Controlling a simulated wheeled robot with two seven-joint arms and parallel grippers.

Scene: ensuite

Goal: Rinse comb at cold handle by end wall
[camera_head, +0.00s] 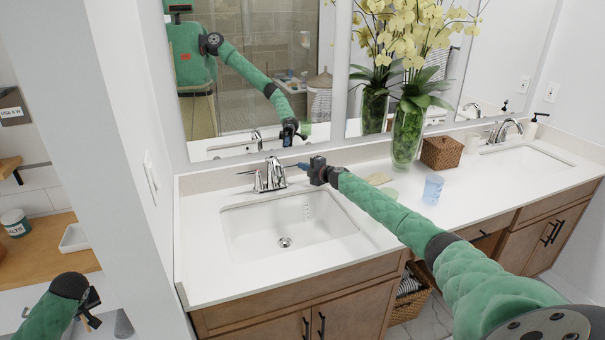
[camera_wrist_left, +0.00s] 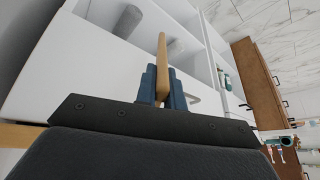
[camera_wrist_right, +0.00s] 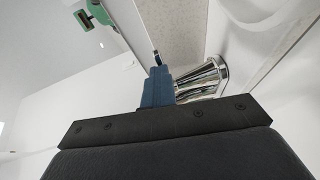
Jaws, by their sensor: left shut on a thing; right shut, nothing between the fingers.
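My left gripper (camera_head: 92,304) is low at the left of the head view, away from the sink. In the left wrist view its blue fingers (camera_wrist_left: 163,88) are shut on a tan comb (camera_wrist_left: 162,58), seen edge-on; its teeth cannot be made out. A chrome tap (camera_head: 268,178) stands behind the left sink (camera_head: 285,225), beside the left wall. My right gripper (camera_head: 305,167) is just right of this tap, its fingers pointing towards it. In the right wrist view the fingers (camera_wrist_right: 158,85) are shut and empty beside a chrome tap part (camera_wrist_right: 203,80); contact cannot be told. No water shows.
A glass vase with yellow orchids (camera_head: 408,135), a wicker box (camera_head: 441,152) and a blue cup (camera_head: 433,189) stand on the white counter (camera_head: 390,175). A second sink (camera_head: 525,160) is at the far right. A wall (camera_head: 130,150) separates my left gripper from the counter.

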